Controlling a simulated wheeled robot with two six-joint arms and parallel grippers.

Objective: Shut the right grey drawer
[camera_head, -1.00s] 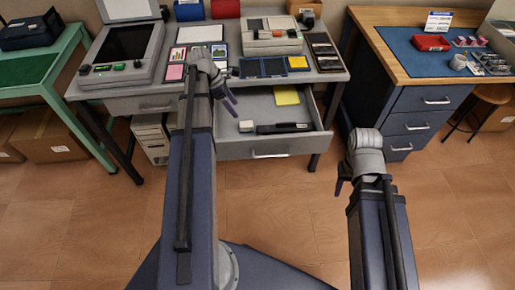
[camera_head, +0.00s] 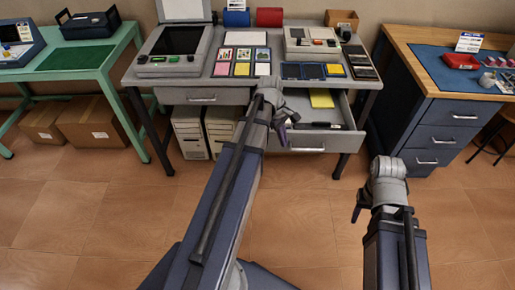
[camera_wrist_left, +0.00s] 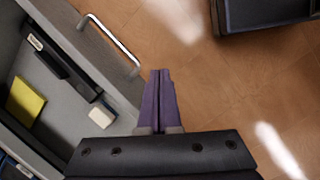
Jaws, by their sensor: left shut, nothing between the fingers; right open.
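The right grey drawer (camera_head: 335,143) is pulled out under the grey desk, with its handle (camera_head: 307,149) on its front. In the left wrist view its front panel (camera_wrist_left: 92,62) runs diagonally, with the handle (camera_wrist_left: 112,45) on the outer side. My left gripper (camera_head: 283,138) is shut and empty at the left part of the drawer front. In the wrist view its fingertips (camera_wrist_left: 160,75) show against the floor, just outside the front panel; contact cannot be told. My right gripper (camera_head: 357,213) is open and empty above the floor, lower right.
The drawer holds a yellow pad (camera_head: 321,98), a dark labelled item (camera_wrist_left: 58,55) and a white block (camera_wrist_left: 103,114). The left grey drawer (camera_head: 203,96) is shut. A blue drawer cabinet (camera_head: 440,125) stands right. Open floor (camera_head: 110,215) lies in front.

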